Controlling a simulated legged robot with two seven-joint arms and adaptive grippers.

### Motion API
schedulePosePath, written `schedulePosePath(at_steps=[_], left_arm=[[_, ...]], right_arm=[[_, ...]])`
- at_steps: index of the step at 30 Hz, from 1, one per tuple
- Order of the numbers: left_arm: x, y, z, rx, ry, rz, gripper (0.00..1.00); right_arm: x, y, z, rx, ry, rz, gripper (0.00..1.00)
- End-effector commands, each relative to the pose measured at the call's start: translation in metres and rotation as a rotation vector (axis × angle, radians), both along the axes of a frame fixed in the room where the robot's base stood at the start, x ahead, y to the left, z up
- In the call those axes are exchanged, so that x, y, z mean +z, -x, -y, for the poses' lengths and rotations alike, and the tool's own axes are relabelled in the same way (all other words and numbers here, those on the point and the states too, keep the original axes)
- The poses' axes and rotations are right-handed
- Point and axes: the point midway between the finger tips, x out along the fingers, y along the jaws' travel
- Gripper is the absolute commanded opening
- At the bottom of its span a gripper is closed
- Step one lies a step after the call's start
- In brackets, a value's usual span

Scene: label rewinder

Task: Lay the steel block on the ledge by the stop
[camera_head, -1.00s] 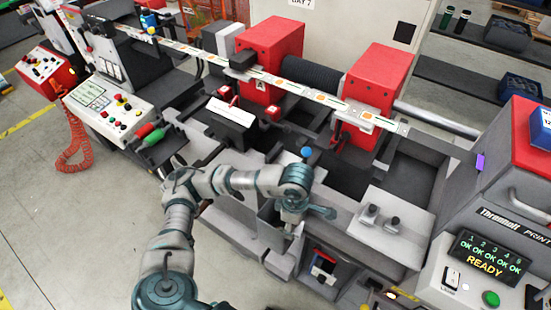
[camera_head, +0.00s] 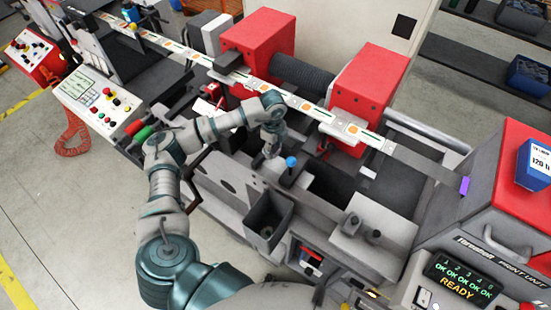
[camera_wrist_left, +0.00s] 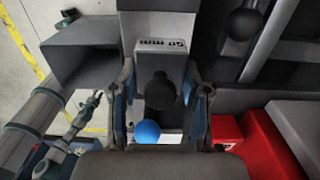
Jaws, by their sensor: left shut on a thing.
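The steel block (camera_wrist_left: 162,48) is a grey piece marked "50 mm" with a dark round knob (camera_wrist_left: 160,92), seen in the left wrist view. My left gripper (camera_wrist_left: 162,112) has its two fingers on either side of it and is shut on it. In the head view the left gripper (camera_head: 269,150) hangs over the machine bed, left of a blue ball knob (camera_head: 291,161); the block is hard to make out there. I cannot clearly single out the ledge or the stop. My right gripper is out of view.
An open grey bin (camera_head: 268,220) is on the machine's front. A grey plate (camera_head: 378,212) with two dark-knobbed pieces is to its right. Red housings (camera_head: 365,95) and the label strip (camera_head: 305,105) run behind the gripper. The print unit (camera_head: 500,205) bounds the right.

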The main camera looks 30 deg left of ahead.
Motion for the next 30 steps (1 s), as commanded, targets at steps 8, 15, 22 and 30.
schedulePosePath(at_steps=[8,15,22,30], left_arm=[[-0.041,0.002,-0.001,0.01,0.0,-0.004,0.0],[-0.08,0.0,0.0,0.007,-0.001,-0.006,0.0],[-0.092,0.001,-0.001,0.007,0.0,-0.003,0.0],[-0.095,0.001,-0.001,0.006,0.0,-0.004,0.56]], right_arm=[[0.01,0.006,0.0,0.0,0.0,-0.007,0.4],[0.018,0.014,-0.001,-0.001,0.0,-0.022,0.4],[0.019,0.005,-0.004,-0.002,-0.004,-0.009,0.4],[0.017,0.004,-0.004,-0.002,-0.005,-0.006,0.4]])
